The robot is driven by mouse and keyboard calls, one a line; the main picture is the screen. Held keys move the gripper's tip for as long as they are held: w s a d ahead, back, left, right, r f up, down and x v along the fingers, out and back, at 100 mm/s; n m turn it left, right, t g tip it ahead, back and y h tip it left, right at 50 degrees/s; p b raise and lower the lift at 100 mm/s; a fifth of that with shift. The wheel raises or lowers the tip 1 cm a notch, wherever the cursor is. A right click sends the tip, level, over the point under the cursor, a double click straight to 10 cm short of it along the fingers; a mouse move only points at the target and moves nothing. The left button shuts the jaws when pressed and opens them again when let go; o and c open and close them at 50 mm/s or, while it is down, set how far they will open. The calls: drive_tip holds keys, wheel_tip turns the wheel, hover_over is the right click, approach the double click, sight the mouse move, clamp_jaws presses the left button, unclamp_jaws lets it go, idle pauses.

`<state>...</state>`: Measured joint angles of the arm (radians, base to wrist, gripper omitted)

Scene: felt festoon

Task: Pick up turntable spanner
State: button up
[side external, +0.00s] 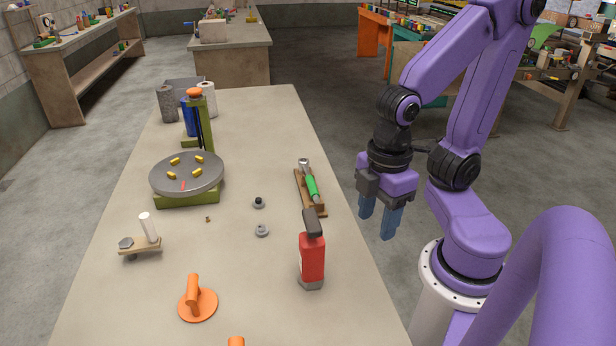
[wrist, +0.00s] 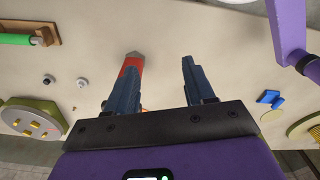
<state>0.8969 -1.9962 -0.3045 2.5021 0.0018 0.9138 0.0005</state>
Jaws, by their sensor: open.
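The spanner (side external: 312,187), with a green handle and a metal head, lies on a wooden rest (side external: 299,190) near the right edge of the table. Its green handle (wrist: 16,39) also shows at the upper left of the wrist view, cut off by the frame edge. My gripper (side external: 378,216) is open and empty. It hangs to the right of the spanner and apart from it, beyond the table's right edge in the side view. In the wrist view its two blue fingers (wrist: 157,68) are spread apart with nothing held between them.
A red block-shaped tool (side external: 312,260) with a dark top stands in front of the spanner. A grey turntable (side external: 187,173) with yellow pieces is at left. Two small round parts (side external: 259,203) (side external: 262,230) lie between. An orange handled disc (side external: 197,304) is nearer.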

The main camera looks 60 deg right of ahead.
drive_tip(key=w+d+r+m+h, duration=0.1)
drive_tip(key=w+d+m, duration=0.2)
drive_tip(key=w+m, duration=1.25)
drive_tip(key=m+g+h, duration=0.1)
drive_tip(key=m+g, duration=0.1)
drive_tip(key=m, duration=0.4)
hover_over(309, 178)
drive_tip(key=w+a, duration=0.2)
drive_tip(key=a, duration=0.1)
drive_tip(key=x, duration=1.3)
drive_tip(key=shift+w+d+f, duration=0.2)
drive_tip(key=shift+w+f, duration=0.05)
drive_tip(key=shift+w, duration=0.05)
drive_tip(key=shift+x, duration=2.6)
drive_tip(key=shift+d, duration=0.2)
clamp_jaws()
